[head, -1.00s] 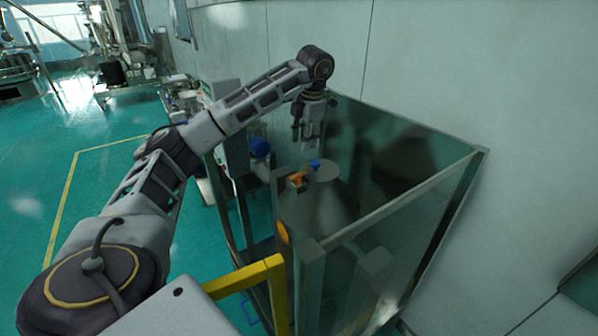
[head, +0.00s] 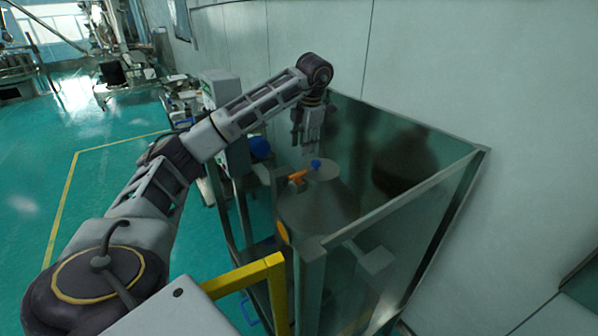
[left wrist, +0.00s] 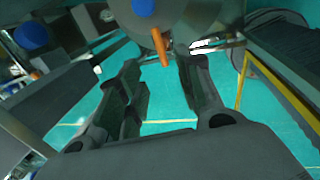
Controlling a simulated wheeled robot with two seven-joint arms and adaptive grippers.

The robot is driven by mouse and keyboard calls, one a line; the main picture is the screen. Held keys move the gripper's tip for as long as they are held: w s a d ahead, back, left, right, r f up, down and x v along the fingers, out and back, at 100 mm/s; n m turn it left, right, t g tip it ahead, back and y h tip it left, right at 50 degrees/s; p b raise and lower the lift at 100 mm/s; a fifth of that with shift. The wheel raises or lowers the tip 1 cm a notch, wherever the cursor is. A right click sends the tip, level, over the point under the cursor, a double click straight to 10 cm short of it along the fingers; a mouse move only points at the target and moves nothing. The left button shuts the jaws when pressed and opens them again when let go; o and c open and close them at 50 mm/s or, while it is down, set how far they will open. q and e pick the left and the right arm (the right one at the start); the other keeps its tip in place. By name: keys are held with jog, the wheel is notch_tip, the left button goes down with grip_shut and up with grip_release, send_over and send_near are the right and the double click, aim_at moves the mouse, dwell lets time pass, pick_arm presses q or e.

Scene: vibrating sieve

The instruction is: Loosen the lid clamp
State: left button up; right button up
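The orange lid clamp handle (head: 298,175) sits at the edge of the round grey lid (head: 324,170), inside the glass-walled enclosure. A blue knob (head: 315,164) stands on the lid beside it. My left gripper (head: 308,150) hangs above the lid, pointing down, apart from the handle. In the left wrist view the gripper (left wrist: 157,62) is open and empty. The orange handle (left wrist: 160,46) shows beyond the gap between the fingertips, with the blue knob (left wrist: 143,7) at the top edge. My right gripper is not in view.
Glass panels with metal frames (head: 400,205) enclose the sieve on the right and front. A yellow rail (head: 240,275) stands at the near left. A blue round part (head: 259,147) is left of the enclosure. The green floor at left is mostly clear.

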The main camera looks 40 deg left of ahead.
aim_at(299, 174)
pick_arm(q)
jog(key=shift+w+a+f+p, duration=0.15)
jog(key=shift+a+f, duration=0.2)
jog(key=shift+f, duration=1.55)
jog(key=shift+w+a+f+p, duration=0.1)
jog(key=shift+a+f, duration=0.3)
jog(key=shift+f, duration=1.5)
jog(key=shift+w+a+f+p, duration=0.15)
jog(key=shift+a+f, duration=0.2)
jog(key=shift+f, duration=1.55)
jog(key=shift+s, duration=0.1)
grip_shut()
